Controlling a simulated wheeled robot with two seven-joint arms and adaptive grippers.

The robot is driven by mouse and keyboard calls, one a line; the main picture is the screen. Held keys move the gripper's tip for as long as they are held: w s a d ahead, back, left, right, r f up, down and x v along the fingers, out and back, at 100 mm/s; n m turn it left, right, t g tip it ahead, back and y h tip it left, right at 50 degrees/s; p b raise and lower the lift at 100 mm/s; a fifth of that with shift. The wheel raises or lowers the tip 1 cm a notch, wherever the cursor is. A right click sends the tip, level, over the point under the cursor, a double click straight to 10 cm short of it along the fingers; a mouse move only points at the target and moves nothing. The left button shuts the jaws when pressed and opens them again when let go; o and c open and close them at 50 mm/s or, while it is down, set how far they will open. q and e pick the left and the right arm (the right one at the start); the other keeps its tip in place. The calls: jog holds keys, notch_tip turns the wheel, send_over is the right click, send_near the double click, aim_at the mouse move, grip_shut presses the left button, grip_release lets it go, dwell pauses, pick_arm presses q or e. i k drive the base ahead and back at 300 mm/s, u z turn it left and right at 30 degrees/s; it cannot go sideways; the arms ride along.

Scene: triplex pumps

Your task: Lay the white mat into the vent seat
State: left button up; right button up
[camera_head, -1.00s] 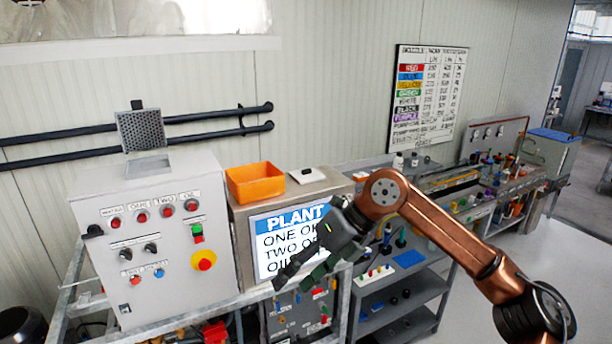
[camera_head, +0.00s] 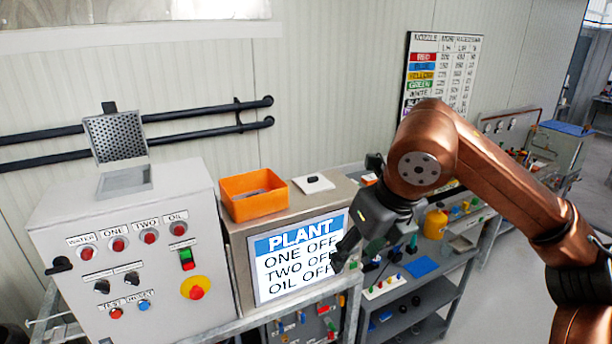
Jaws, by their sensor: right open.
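The white mat (camera_head: 314,184), a thin square with a small black knob on it, lies on top of the grey display box, right of the orange bin. The vent seat (camera_head: 124,181) looks like a shallow grey recess on top of the control cabinet. A perforated grey cover (camera_head: 116,137) stands raised at its back edge. My right gripper (camera_head: 347,246) is open, in front of the display's right edge, lower than the mat and to its right. It is apart from the mat in the picture. My left gripper is out of view.
The orange bin (camera_head: 253,194) stands between the vent seat and the mat. The control cabinet (camera_head: 130,255) has lamps and knobs on its front. Black pipes (camera_head: 200,128) run along the wall behind. Shelves with small parts (camera_head: 410,300) stand at the right.

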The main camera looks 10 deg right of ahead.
aim_at(124, 182)
jog(key=i, duration=1.45)
jog(key=z, duration=0.05)
